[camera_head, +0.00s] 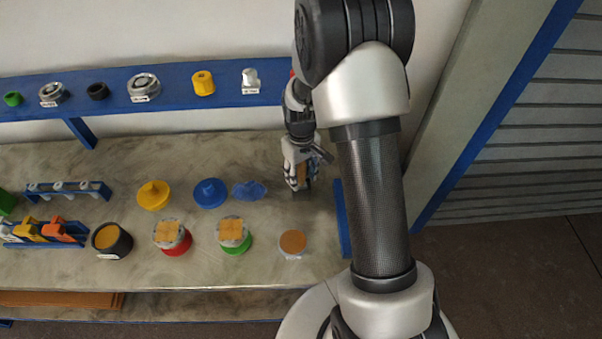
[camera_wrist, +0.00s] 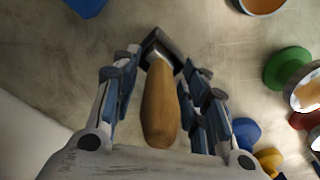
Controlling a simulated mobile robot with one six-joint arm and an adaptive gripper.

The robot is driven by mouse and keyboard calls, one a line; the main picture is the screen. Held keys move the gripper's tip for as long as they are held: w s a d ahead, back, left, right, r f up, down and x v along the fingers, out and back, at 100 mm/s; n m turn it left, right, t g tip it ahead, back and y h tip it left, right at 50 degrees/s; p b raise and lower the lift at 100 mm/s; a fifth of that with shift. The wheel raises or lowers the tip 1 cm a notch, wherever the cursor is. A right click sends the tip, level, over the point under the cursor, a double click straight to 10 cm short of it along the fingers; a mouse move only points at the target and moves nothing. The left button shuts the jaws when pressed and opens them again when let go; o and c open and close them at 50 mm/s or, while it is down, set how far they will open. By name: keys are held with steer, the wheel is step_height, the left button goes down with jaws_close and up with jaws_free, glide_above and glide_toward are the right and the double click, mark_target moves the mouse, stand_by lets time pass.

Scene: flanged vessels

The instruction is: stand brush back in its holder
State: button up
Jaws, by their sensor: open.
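The brush has a wooden handle (camera_wrist: 160,108) and a dark head. In the wrist view it lies between the fingers of my gripper (camera_wrist: 163,68), its handle towards my palm. The fingers are spread, with a gap visible on both sides of the handle. In the head view my gripper (camera_head: 300,180) points down over the right end of the bench, and only a bit of brown handle shows between its fingers. Whether the brush stands or lies on the bench I cannot tell. I cannot tell which thing is its holder.
A round vessel with a brown top (camera_head: 292,243) stands in front of my gripper. Left of it are green (camera_head: 235,236) and red (camera_head: 172,238) flanged vessels and a black cup (camera_head: 112,240). Blue (camera_head: 210,193) and yellow (camera_head: 153,195) flanged pieces stand behind. A blue shelf (camera_head: 120,97) runs along the wall.

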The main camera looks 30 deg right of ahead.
step_height(320, 180, up, 12)
steer(key=p, duration=0.2)
steer(key=shift+r+p, duration=0.15)
steer(key=shift+p, duration=0.25)
steer(key=s+a+r+t, duration=0.1)
steer(key=s+a+r, duration=0.2)
steer(key=s+r, duration=0.25)
steer(key=s+a+r+m+t, duration=0.1)
steer(key=s+a+r, duration=0.1)
steer(key=s+r, duration=0.35)
steer(key=s+a+r+t, duration=0.1)
steer(key=s+a+r, duration=0.25)
steer(key=r, duration=0.25)
steer(key=s+t, duration=0.1)
steer(key=s, duration=0.7)
steer(key=shift+s+a+r+m+t, duration=0.25)
steer(key=shift+s+a+m+t, duration=0.05)
steer(key=shift+a+m, duration=0.15)
steer(key=shift+f, duration=0.15)
step_height(320, 180, down, 4)
steer(key=b, duration=0.4)
steer(key=shift+f, duration=0.1)
